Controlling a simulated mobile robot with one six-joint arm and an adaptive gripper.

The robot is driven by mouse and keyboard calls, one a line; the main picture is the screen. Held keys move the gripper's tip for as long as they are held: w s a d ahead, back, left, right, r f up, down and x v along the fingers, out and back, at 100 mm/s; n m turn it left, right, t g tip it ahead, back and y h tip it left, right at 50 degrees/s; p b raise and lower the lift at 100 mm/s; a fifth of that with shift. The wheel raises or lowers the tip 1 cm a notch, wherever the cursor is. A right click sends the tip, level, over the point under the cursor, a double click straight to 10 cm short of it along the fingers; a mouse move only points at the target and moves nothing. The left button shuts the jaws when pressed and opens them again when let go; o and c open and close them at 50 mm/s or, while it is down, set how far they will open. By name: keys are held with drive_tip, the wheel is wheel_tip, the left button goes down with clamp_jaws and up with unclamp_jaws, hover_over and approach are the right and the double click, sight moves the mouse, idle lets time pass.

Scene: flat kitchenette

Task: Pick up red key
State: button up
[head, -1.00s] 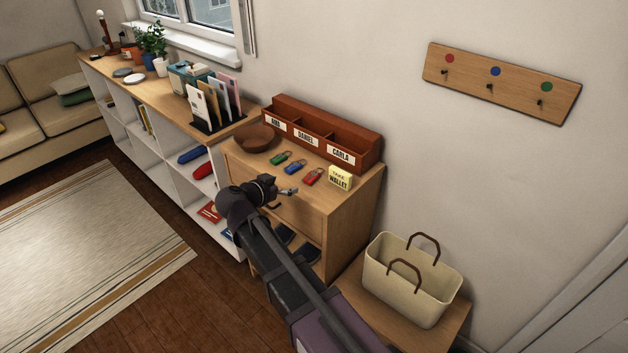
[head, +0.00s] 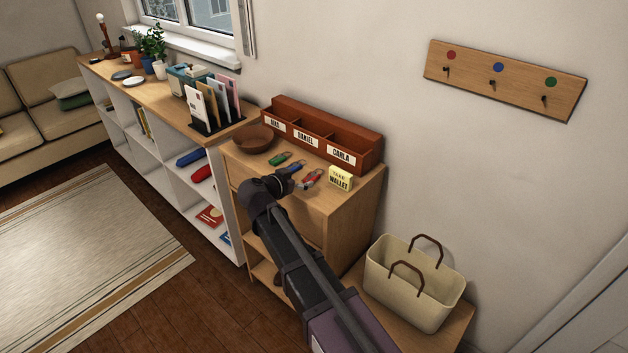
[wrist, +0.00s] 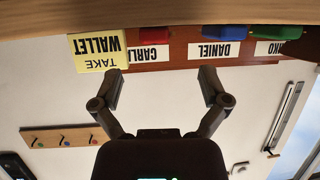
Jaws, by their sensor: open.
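The red key (head: 317,174) lies on the small wooden cabinet top (head: 354,190), between the blue key (head: 292,167) and the yellow note. My gripper (head: 306,183) is at the cabinet's front edge, very close to the red key and partly covering it. The wrist view appears upside down. There, the red key (wrist: 152,34) shows between the lines of my two spread fingers, beyond their tips. My gripper (wrist: 160,76) is open with nothing between its fingers. The green key (head: 279,158) lies farther left, and it also shows in the wrist view (wrist: 291,18).
A yellow "TAKE WALLET" note (head: 340,178) stands just right of the red key. A brown sorter with name labels (head: 320,130) is behind the keys. A brown bowl (head: 253,139) is at the left. A hook board (head: 503,80) hangs above; a cream basket (head: 412,284) is right.

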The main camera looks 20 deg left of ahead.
sight(310, 177)
drive_tip(key=shift+f+b+x, duration=0.25)
drive_tip(key=shift+b+x, duration=0.75)
drive_tip(key=shift+x, duration=0.95)
drive_tip(key=shift+w+d+f, duration=0.15)
drive_tip(key=shift+w, duration=0.35)
drive_tip(key=c, duration=1.2)
